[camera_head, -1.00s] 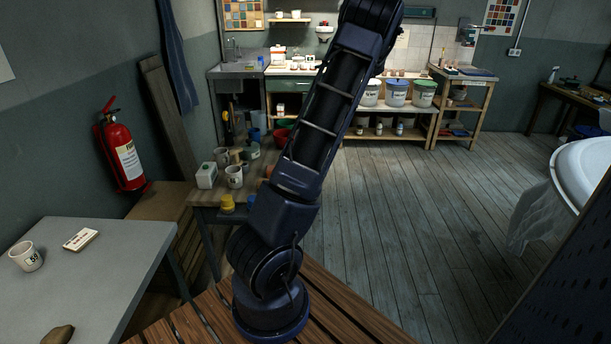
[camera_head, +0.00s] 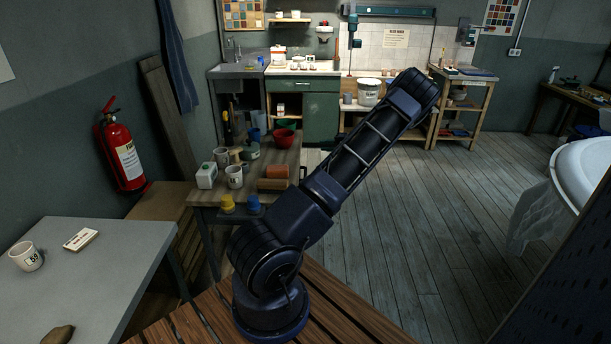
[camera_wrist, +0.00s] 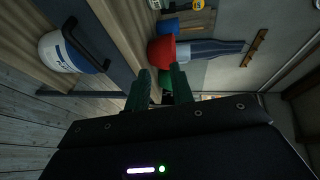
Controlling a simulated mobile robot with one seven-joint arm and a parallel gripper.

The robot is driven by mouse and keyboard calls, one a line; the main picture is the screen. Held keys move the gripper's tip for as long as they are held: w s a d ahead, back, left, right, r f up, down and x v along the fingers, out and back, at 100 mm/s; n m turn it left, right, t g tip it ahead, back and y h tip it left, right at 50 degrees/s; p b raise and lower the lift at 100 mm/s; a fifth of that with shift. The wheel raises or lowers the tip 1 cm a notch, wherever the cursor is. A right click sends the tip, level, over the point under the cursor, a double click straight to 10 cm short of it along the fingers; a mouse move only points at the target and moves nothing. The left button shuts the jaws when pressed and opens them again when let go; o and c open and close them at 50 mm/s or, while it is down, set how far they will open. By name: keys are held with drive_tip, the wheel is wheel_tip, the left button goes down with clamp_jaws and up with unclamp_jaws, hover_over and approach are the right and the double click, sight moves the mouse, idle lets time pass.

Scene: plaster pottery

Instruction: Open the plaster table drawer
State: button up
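The drawer front (camera_head: 291,85) is a green panel with a small handle at the top of a green cabinet (camera_head: 320,118), under a pale worktop, at the back of the head view. It looks shut. My gripper (camera_wrist: 160,86) shows in the wrist view as two dark green fingers, apart, with nothing visibly held between them. A red bowl (camera_wrist: 163,50) appears beyond the fingertips, not clearly touching them. My gripper is hidden in the head view behind my arm, so its distance from the drawer cannot be told. I cannot make out the drawer in the wrist view.
A wooden table (camera_head: 205,190) with cups and a red bowl (camera_head: 285,138) stands left of my arm. A white bucket (camera_head: 369,92) sits right of the cabinet; a white bucket (camera_wrist: 66,52) also shows in the wrist view. The floor (camera_head: 440,215) to the right is clear.

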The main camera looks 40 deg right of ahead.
approach(305, 172)
drive_tip(key=x, duration=1)
drive_tip(key=shift+s+f, duration=0.1)
drive_tip(key=shift+f, duration=0.3)
clamp_jaws()
